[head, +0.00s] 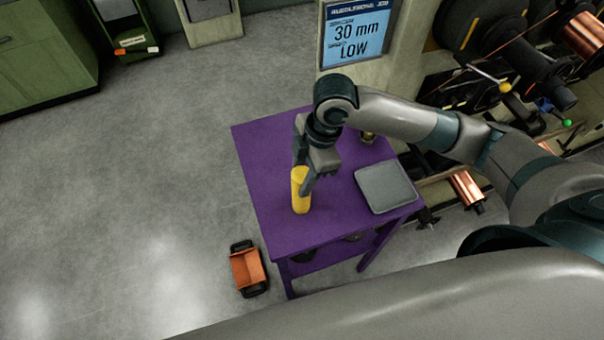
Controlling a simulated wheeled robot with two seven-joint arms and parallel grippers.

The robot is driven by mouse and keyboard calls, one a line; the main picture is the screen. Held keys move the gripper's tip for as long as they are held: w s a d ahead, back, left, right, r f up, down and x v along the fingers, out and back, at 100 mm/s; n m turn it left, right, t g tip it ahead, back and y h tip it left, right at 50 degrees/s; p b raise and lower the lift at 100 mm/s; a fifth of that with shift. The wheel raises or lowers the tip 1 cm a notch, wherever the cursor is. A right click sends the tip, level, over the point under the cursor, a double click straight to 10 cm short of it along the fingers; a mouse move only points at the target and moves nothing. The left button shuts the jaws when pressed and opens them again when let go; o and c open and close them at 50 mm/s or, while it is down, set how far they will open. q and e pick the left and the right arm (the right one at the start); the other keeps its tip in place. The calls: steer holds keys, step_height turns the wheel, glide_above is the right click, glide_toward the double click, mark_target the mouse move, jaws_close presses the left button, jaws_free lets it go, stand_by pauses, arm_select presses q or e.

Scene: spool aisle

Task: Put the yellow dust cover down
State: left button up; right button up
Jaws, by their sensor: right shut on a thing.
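My left gripper does not show.
A grey square tray (386,187) lies to the right on the table. A small object (368,137) stands behind my right wrist. Machinery with copper spools (468,190) is at right. A screen (355,35) reads "30 mm LOW".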

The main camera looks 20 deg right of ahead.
steer(key=o, duration=1.2)
steer(key=shift+r, duration=0.1)
steer(key=shift+d+r+b, duration=0.2)
steer(key=shift+r+b, duration=0.15)
steer(key=shift+r, duration=0.2)
steer(key=shift+b+v, duration=1.65)
steer(key=shift+v, duration=3.7)
